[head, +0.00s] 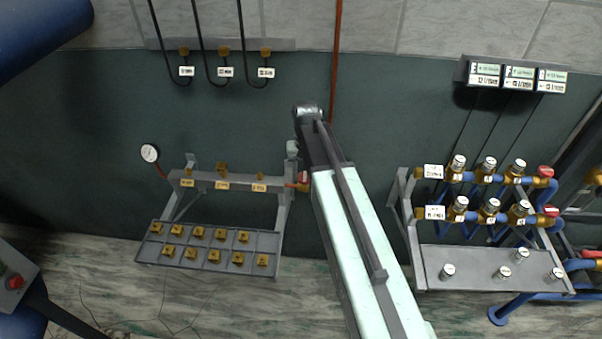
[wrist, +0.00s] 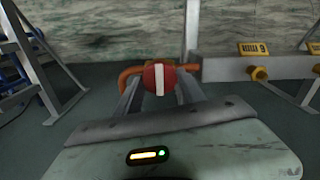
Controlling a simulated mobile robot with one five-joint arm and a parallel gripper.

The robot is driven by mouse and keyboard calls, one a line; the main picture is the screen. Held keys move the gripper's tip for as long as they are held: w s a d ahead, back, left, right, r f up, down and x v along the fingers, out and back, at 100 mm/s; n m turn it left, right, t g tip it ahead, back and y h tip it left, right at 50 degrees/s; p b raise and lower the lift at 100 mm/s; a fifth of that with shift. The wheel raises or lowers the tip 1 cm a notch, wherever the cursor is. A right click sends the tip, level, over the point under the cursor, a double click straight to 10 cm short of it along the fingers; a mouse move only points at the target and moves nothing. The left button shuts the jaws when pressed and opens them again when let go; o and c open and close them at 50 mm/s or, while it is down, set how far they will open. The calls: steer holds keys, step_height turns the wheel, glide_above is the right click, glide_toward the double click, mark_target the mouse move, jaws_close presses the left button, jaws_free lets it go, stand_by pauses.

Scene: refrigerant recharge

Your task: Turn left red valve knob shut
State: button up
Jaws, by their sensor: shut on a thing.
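The left red valve knob (head: 304,177) sits at the right end of the grey manifold bar on the left rack, partly hidden by my arm in the head view. In the wrist view the knob (wrist: 153,78) is round and red with an upright white stripe, in front of an orange pipe (wrist: 130,72). My gripper (wrist: 158,88) has a finger on each side of the knob and is shut on it. In the head view my gripper is mostly hidden by my arm.
The left rack has a tray (head: 148,238) of several brass fittings, and a round gauge (head: 150,153) stands to its left. The right rack (head: 428,265) carries brass valves, blue pipes and other red knobs. Three black hoses hang above from a wall rail (head: 218,44).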

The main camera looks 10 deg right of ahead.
mark_target(305, 176)
steer(key=shift+s, duration=0.1)
steer(key=o, duration=1.4)
steer(key=shift+c, duration=0.2)
step_height(305, 176, up, 8)
steer(key=p, duration=0.8)
steer(key=shift+f, duration=0.1)
steer(key=shift+f, duration=0.1)
